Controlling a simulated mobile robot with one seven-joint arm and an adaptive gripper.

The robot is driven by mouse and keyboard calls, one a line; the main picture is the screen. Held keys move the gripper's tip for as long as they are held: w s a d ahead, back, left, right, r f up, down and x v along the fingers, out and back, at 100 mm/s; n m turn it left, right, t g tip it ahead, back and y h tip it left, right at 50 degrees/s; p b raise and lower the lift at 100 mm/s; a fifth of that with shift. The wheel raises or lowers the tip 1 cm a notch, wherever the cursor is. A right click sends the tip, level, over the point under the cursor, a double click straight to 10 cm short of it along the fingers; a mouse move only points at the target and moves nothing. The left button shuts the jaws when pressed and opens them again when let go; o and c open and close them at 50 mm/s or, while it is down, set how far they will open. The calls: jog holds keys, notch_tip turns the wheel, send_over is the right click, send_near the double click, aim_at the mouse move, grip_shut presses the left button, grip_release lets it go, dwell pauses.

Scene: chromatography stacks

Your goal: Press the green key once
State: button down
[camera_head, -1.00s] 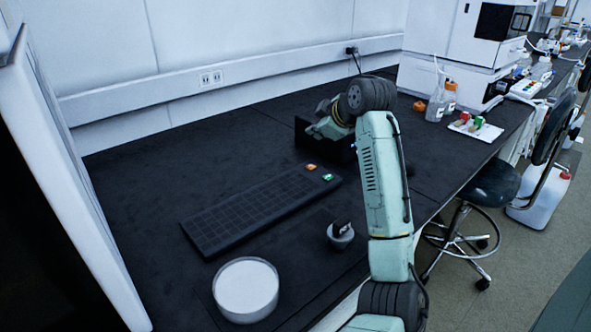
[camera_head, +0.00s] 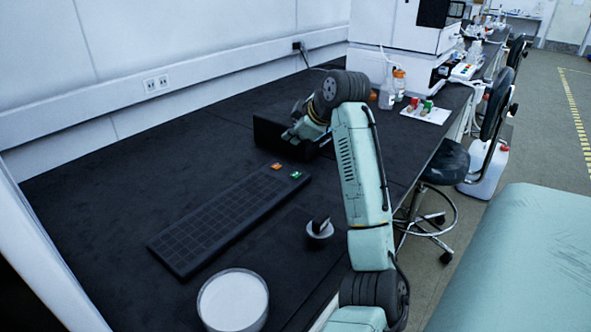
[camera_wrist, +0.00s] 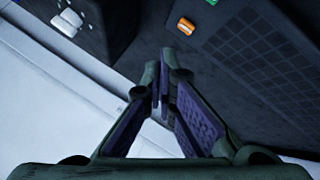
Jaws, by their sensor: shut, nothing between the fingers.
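The green key (camera_head: 296,174) is a small block at the far right end of the dark keypad (camera_head: 190,240) on the black bench, beside an orange key (camera_head: 277,166). In the wrist view the green key (camera_wrist: 212,2) is cut by the top edge, with the orange key (camera_wrist: 186,26) just below and left of it. My gripper (camera_wrist: 160,68) is shut and empty, its fingertips apart from both keys and lower in the picture. In the head view my wrist is behind the keypad's far end, by a dark box; my fingertips are not clear there.
The dark open box (camera_head: 268,136) stands close to my wrist. A round white-topped dish (camera_head: 233,300) and a small grey pot (camera_head: 319,231) are near the front. Bottles (camera_head: 399,84) and a white tray (camera_head: 428,115) are farther back. Bench left of the keypad is clear.

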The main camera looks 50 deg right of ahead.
jog(key=b, duration=0.5)
send_over(294, 176)
notch_tip(294, 176, down, 7)
jog(key=shift+w, duration=0.1)
jog(key=shift+f, duration=0.45)
jog(key=shift+f, duration=0.2)
dwell(0.5)
jog(key=shift+f, duration=0.25)
jog(key=shift+f, duration=0.4)
dwell(0.6)
jog(key=shift+r, duration=0.1)
jog(key=shift+r+p, duration=0.6)
jog(key=shift+r, duration=0.1)
